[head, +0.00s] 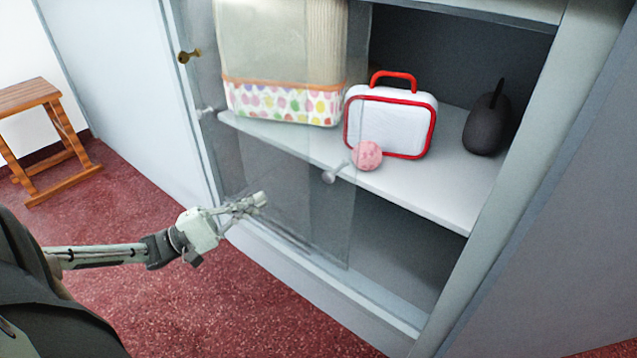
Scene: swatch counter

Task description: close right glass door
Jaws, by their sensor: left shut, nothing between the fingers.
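The cabinet's glass panes (290,215) cover the left part of the opening, and the right part stands uncovered. The right pane edge runs down near the middle of the opening, with a pale knob (329,177) close to it. Another pale knob (207,112) is at the left side. The panes seem to overlap, and I cannot clearly tell one from the other. My left gripper (263,199) is shut and empty, in front of the lower glass, left of and below the middle knob. I cannot tell if it touches the glass. My right gripper is not in view.
The shelf (440,195) holds a patterned bag (280,100), a white case with red trim (392,120), a pink ball (367,155) and a dark rounded object (485,125). A wooden stool (50,135) stands at left. The red floor (240,310) before the cabinet is clear.

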